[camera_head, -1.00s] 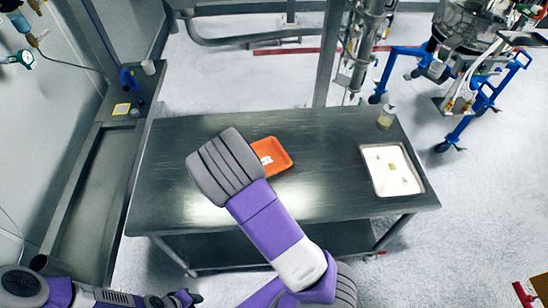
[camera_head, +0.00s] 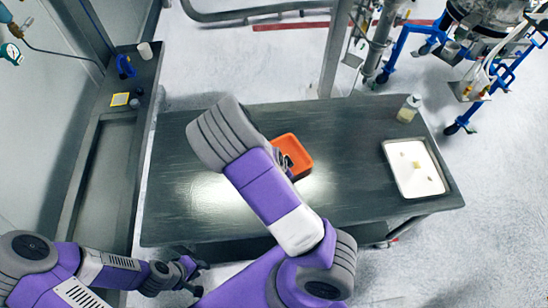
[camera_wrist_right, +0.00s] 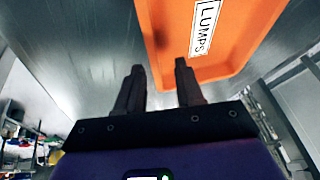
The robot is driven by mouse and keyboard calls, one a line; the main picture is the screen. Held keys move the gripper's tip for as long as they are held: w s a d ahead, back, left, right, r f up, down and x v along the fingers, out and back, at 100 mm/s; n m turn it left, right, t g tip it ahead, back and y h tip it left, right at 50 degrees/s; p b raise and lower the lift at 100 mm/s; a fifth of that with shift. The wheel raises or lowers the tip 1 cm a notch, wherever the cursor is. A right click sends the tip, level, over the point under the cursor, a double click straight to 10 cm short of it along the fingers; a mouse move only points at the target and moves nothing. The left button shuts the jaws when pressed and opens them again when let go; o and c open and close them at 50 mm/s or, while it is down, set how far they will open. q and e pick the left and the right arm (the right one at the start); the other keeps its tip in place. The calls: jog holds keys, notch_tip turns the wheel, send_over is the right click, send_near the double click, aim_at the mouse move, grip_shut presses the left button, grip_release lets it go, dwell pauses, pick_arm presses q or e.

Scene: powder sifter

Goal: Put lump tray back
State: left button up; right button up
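The orange lump tray (camera_head: 301,152) lies on the metal table. My right arm covers part of it in the head view. In the right wrist view the tray (camera_wrist_right: 240,30) fills the upper part, with its white "LUMPS" label facing me. My right gripper (camera_wrist_right: 158,75) is open, its two dark fingers apart near the tray's edge. I cannot tell if they touch it. In the head view my right gripper is mostly hidden behind its arm, with a dark part over the tray. My left gripper (camera_head: 194,275) is low at the left, before the table's front edge; its fingers are too small to read.
The metal table (camera_head: 365,160) also holds a white tray (camera_head: 397,155) with small pieces and a jar (camera_head: 409,108) at the right. A side counter (camera_head: 105,185) with a yellow-edged item (camera_head: 120,99) runs along the left. The table's left part is clear.

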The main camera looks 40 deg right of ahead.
jog(key=shift+s+d+f, duration=0.45)
jog(key=shift+s+f, duration=0.05)
jog(key=shift+f, duration=0.2)
jog(key=x, duration=0.1)
jog(key=b+x, duration=0.1)
jog(key=x, duration=0.1)
jog(key=shift+w+f, duration=0.3)
jog(key=shift+w, duration=0.05)
jog(key=shift+d+f, duration=0.25)
jog(key=shift+f, duration=0.1)
grip_shut()
